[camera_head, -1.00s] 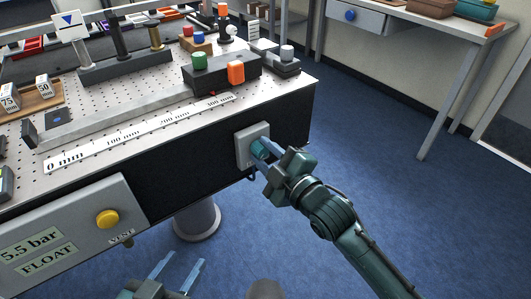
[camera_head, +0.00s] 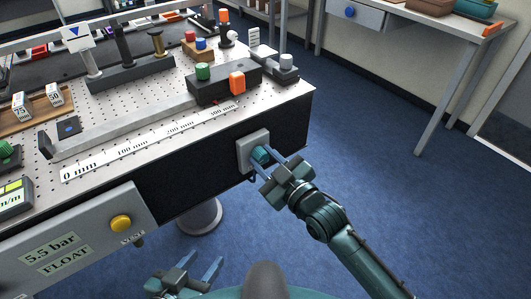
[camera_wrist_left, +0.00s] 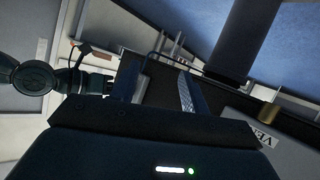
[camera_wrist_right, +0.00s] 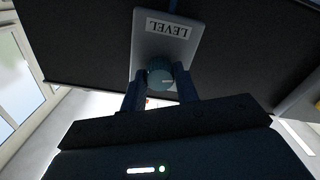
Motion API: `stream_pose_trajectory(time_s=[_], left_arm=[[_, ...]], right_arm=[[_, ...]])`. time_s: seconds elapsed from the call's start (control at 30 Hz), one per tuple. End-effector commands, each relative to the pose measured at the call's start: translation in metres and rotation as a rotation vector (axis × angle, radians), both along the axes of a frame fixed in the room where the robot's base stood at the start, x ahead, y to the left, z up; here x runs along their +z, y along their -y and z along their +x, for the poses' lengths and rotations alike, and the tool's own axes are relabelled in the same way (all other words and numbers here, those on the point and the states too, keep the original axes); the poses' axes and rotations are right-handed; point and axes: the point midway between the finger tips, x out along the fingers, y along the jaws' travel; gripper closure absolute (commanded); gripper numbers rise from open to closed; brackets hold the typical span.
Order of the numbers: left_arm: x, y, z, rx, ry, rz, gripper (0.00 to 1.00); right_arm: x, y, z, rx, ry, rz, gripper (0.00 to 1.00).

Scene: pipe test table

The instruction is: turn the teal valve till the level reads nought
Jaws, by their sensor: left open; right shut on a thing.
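The teal valve (camera_head: 261,154) is a round knob on a grey plate (camera_head: 246,150) on the table's dark front side. In the right wrist view the valve (camera_wrist_right: 160,77) sits below a label reading LEVEL (camera_wrist_right: 168,28). My right gripper (camera_head: 268,160) is shut on the valve, with one finger on each side of it; the same fingers show in the right wrist view (camera_wrist_right: 158,84). My left gripper (camera_head: 204,267) is open and empty, low in front of the table, apart from everything. A display (camera_head: 12,196) at the left edge is partly cut off; its reading is not legible.
A grey panel (camera_head: 75,235) reads 5.5 bar and FLOAT and carries a yellow button (camera_head: 121,223) marked VENT. A long grey bar (camera_head: 120,127) with a millimetre scale (camera_head: 150,142) lies on the tabletop. Blue floor (camera_head: 390,200) is clear to the right.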

Motion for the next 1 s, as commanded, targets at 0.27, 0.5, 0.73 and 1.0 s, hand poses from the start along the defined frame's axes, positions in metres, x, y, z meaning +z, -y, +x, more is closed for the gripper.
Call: stream_pose_trajectory(time_s=[0.27, 0.5, 0.73, 1.0], left_arm=[[-0.002, 0.002, 0.0037, -0.005, -0.03, 0.0, 0.55], [-0.0056, 0.0026, 0.0029, -0.007, -0.042, 0.002, 0.55], [-0.0048, 0.0028, 0.0039, -0.008, -0.039, 0.0, 0.55], [-0.0038, 0.003, 0.0042, -0.008, -0.036, 0.0, 0.55]], right_arm=[[0.0004, 0.0001, 0.0002, -0.001, -0.07, 0.093, 0.93], [-0.0005, 0.0, 0.0002, 0.0, -0.087, 0.118, 0.93], [-0.0006, -0.0001, 0.0002, 0.0, -0.087, 0.12, 0.93], [-0.0005, -0.0001, 0.0002, 0.0, -0.086, 0.119, 0.56]])
